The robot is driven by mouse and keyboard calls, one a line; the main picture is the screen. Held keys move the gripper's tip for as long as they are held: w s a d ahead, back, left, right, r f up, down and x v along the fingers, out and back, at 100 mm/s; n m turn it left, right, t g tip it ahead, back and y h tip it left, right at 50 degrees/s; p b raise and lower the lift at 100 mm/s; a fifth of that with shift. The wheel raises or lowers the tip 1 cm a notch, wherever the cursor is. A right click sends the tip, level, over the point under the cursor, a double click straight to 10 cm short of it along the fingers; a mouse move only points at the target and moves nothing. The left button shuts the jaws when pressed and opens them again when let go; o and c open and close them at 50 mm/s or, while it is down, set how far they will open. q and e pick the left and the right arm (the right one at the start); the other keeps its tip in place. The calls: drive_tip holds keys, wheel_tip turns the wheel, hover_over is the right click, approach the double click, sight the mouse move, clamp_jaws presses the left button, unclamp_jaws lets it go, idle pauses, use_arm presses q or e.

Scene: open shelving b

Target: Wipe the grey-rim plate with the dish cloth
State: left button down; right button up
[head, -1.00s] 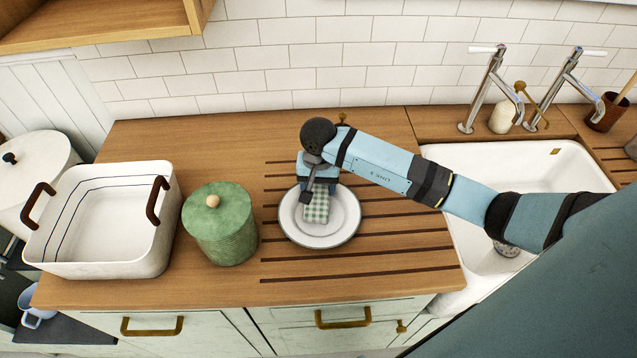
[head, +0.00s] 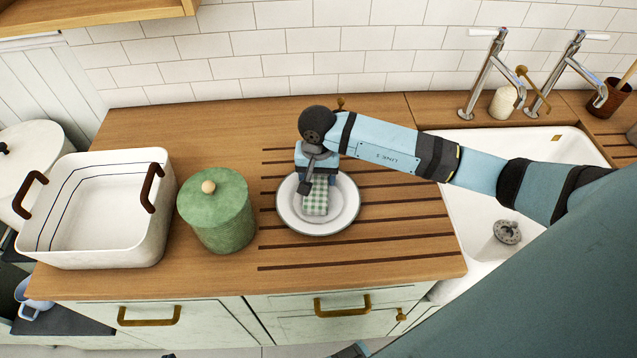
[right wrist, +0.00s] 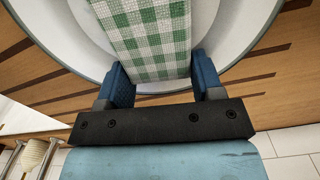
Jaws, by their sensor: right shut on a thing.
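The grey-rim plate (head: 346,209) lies on the grooved wooden drainboard left of the sink. The dish cloth (head: 316,203), green and white checked, lies over the middle of the plate. My right gripper (head: 318,178) reaches in from the right and points down over the plate, shut on the cloth. In the right wrist view the cloth (right wrist: 155,38) runs between the two blue fingers, with the plate (right wrist: 247,28) under it. Whether the cloth presses on the plate is hard to tell. My left gripper is not in view.
A green lidded canister (head: 217,222) stands close to the left of the plate. Farther left is a white tub (head: 105,240) with brown handles. The sink (head: 462,225) and taps (head: 487,75) are on the right. The drainboard in front of the plate is clear.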

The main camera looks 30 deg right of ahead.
drive_tip(key=shift+w+d+f+b, duration=0.1)
drive_tip(key=shift+w+d+b, duration=0.2)
drive_tip(key=shift+w, duration=0.35)
drive_tip(key=shift+s+d+b, duration=0.2)
drive_tip(key=shift+d+b, duration=0.1)
drive_tip(key=shift+s+a, duration=0.35)
drive_tip(key=shift+s, duration=0.45)
drive_tip(key=shift+s+a, duration=0.3)
drive_tip(key=shift+s, duration=0.5)
drive_tip(key=shift+f+b, duration=0.1)
drive_tip(key=shift+b, duration=0.25)
drive_tip(key=shift+w+d+f+b, duration=0.1)
drive_tip(key=shift+w+d+b, duration=0.15)
drive_tip(key=shift+w+b, duration=0.35)
drive_tip(key=shift+w+d+b, duration=0.25)
drive_tip(key=shift+w+b, duration=0.25)
drive_tip(key=shift+w, duration=0.15)
drive_tip(key=shift+w+d, duration=0.15)
drive_tip(key=shift+w, duration=0.3)
